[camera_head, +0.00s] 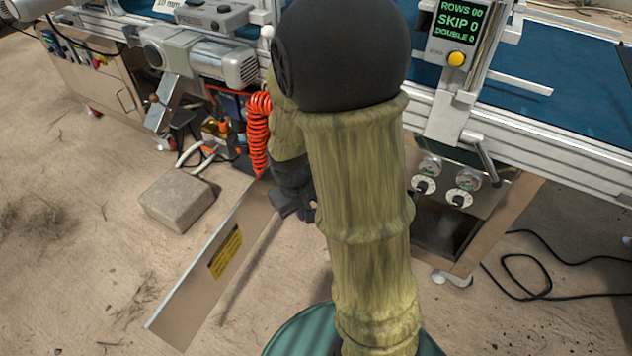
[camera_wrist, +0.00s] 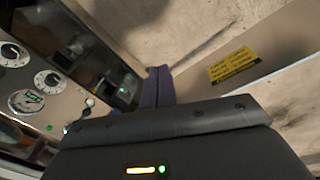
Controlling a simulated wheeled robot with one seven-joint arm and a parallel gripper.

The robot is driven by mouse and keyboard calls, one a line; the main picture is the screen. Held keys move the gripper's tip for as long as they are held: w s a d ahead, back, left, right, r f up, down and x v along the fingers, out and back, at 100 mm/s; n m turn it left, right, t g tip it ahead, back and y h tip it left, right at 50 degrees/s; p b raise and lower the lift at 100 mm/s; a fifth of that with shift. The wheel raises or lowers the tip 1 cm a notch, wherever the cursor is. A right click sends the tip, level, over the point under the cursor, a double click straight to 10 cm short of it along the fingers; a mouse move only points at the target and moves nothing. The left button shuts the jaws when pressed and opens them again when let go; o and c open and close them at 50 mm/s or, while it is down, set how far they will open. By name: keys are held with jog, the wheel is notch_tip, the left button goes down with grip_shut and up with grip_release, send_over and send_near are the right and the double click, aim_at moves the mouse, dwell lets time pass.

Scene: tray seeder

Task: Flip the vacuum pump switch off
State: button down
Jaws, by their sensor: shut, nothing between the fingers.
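My gripper (camera_wrist: 158,86) is shut and empty in the wrist view, its dark fingers close together. In the head view, my gripper (camera_head: 308,210) is partly hidden by my arm, over the floor left of the dial panel. I cannot identify the vacuum pump switch for certain. In the wrist view, a dark unit with a small green-lit part (camera_wrist: 122,65) sits left of my fingertips, apart from them. A small pale knob (camera_wrist: 90,102) lies below and left of it. My arm hides this area in the head view.
A panel with dials (camera_head: 460,198) stands right of my arm; its dials (camera_wrist: 47,80) also show in the wrist view. A hinged-looking plate with a yellow label (camera_head: 225,252) slants across the floor.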

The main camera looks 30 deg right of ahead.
jog(key=w+d+f+n+g+h+b, duration=0.1)
jog(key=w+d+f+n+h+b, duration=0.5)
jog(key=f, duration=0.6)
jog(key=w+d+f+n+g+h+b, duration=0.1)
jog(key=w+d+f+n+h+b, duration=0.25)
jog(key=w+d+f, duration=0.75)
jog(key=w+a+f+n+t+h+b, duration=0.2)
jog(key=w+a+f+n+t+b, duration=0.1)
jog(key=w+f+n+t, duration=0.3)
jog(key=w+a+f+n+t+h+b, duration=0.3)
jog(key=w+a+f+n+t, duration=0.1)
jog(key=w+f+n+t, duration=0.1)
notch_tip(320, 180, down, 3)
jog(key=n+t, duration=0.1)
jog(key=n, duration=0.1)
jog(key=shift+w+n, duration=0.35)
jog(key=shift+d, duration=0.1)
